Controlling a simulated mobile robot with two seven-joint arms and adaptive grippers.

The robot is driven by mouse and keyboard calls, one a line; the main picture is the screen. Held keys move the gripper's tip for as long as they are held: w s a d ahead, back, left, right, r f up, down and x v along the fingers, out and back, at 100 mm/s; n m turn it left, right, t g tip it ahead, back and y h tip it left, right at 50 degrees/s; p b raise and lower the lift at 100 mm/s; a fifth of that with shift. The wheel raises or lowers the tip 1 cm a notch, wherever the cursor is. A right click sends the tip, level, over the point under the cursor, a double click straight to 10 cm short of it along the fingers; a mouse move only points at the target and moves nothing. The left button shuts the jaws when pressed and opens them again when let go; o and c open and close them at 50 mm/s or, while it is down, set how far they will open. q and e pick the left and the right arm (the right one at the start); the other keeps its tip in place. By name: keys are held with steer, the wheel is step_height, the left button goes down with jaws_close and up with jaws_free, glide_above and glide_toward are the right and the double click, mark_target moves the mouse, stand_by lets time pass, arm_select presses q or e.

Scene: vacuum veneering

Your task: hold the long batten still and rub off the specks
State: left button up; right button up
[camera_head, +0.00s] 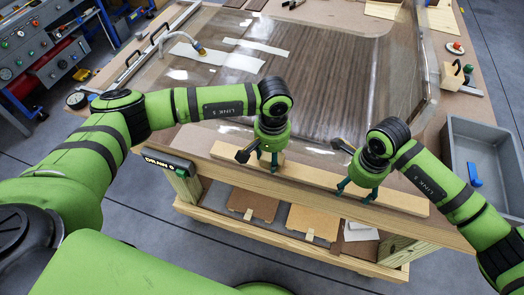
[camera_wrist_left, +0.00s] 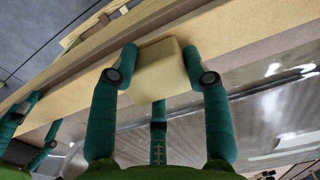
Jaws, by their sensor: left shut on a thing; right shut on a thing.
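The long batten (camera_head: 400,198) is a pale wooden strip lying along the near edge of the bench. My left gripper (camera_head: 267,159) is over its left part, shut on a small pale yellow block (camera_wrist_left: 160,65). In the left wrist view the block sits between my left fingers (camera_wrist_left: 162,76), at the wood strip; whether it touches cannot be told. My right gripper (camera_head: 357,188) is shut on the batten right of its middle; its fingers also show at the left of the left wrist view (camera_wrist_left: 35,122). I cannot make out any specks.
A clear-covered dark wood panel (camera_head: 320,85) fills the bench behind the batten, with pale strips (camera_head: 230,62) and a hose fitting (camera_head: 200,50) at left. A grey tray (camera_head: 452,165) with a blue item (camera_head: 474,174) is at right. Boards (camera_head: 252,203) lie on the shelf below.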

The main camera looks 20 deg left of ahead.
mark_target(283, 166)
arm_select(q)
steer(key=shift+d, duration=2.4)
steer(key=shift+a, duration=0.55)
arm_select(e)
steer(key=shift+d, duration=0.1)
arm_select(q)
steer(key=shift+a, duration=3.45)
steer(key=shift+a+r, duration=0.1)
steer(key=shift+a, duration=0.1)
step_height(283, 166, up, 8)
steer(key=shift+f, duration=0.2)
